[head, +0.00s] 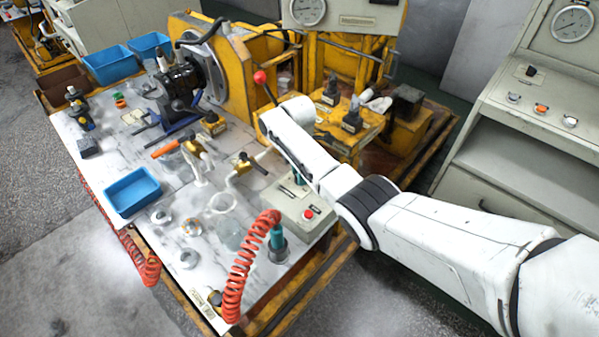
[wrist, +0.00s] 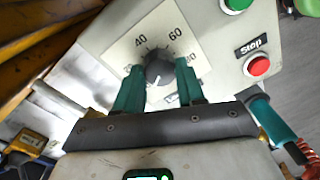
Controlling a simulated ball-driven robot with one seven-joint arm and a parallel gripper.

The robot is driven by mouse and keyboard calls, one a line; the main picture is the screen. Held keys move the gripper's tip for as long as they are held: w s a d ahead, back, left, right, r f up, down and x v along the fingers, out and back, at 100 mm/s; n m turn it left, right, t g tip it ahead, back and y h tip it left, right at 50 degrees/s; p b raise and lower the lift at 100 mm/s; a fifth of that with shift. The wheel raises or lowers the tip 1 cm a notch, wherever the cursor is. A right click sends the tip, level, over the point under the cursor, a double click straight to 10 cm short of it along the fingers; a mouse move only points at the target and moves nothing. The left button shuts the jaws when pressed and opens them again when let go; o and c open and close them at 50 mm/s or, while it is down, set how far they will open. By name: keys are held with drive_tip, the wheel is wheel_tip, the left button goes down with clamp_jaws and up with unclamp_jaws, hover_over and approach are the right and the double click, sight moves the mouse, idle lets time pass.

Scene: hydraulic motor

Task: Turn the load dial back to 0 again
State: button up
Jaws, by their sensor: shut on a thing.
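The load dial (wrist: 158,71) is a dark round knob on a pale square scale plate (wrist: 122,52) in the wrist view. The numbers 40 and 60 are readable above it; another at the right is partly covered. The knob's white mark points down and slightly left in the picture. The 0 label is not visible. My gripper (wrist: 157,76) has its teal fingers on both sides of the knob and is shut on it. In the head view my gripper (head: 298,178) is at the grey control box (head: 290,206), and my arm hides the dial.
A red stop button (wrist: 258,65) and a green button (wrist: 238,4) sit right of the dial. A red coiled hose (head: 240,265) stands near the box's front. Blue bins (head: 132,205) and loose parts lie on the bench; yellow machinery (head: 235,70) stands behind.

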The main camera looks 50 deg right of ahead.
drive_tip(key=o, duration=1)
drive_tip(key=shift+o, duration=0.2)
drive_tip(key=shift+r, duration=0.1)
wheel_tip(320, 180, up, 11)
drive_tip(key=shift+w+f, duration=0.2)
drive_tip(key=shift+w, duration=0.1)
drive_tip(key=shift+d, duration=0.1)
